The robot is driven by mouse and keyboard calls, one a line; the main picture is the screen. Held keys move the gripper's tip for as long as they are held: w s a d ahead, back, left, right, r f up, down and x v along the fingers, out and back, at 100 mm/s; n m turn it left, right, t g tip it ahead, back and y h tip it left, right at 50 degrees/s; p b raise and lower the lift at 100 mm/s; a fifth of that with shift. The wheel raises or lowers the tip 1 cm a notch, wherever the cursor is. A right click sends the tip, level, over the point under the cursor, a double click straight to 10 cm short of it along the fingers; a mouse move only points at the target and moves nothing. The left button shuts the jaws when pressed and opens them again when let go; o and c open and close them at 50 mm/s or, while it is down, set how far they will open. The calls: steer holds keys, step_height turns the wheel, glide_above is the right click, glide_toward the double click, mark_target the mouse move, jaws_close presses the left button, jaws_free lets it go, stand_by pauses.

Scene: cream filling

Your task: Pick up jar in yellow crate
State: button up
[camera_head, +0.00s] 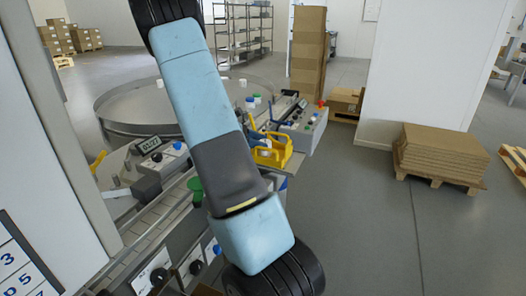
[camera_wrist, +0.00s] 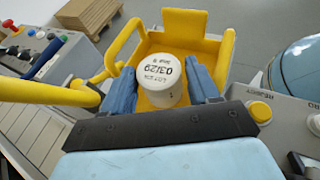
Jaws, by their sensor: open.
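The yellow crate (camera_wrist: 183,44) fills the middle of the wrist view, seen from above. A white jar (camera_wrist: 163,80) stands in it, with black print and "03/29" on its top. My gripper (camera_wrist: 164,82) has its two blue fingers apart, one on each side of the jar. I cannot tell whether either finger touches the jar. In the head view the crate (camera_head: 274,155) sits beyond my arm at the end of the line, with a small white part of the jar (camera_head: 266,144) showing. The gripper is only partly visible there.
A grey control box (camera_head: 304,128) with buttons stands right behind the crate. A yellow bar (camera_wrist: 45,92) runs along the crate's left in the wrist view. A round steel table (camera_head: 130,105) lies behind. Stacked cardboard on a pallet (camera_head: 440,154) stands right, with open floor between.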

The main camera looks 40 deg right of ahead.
steer(key=c, duration=0.7)
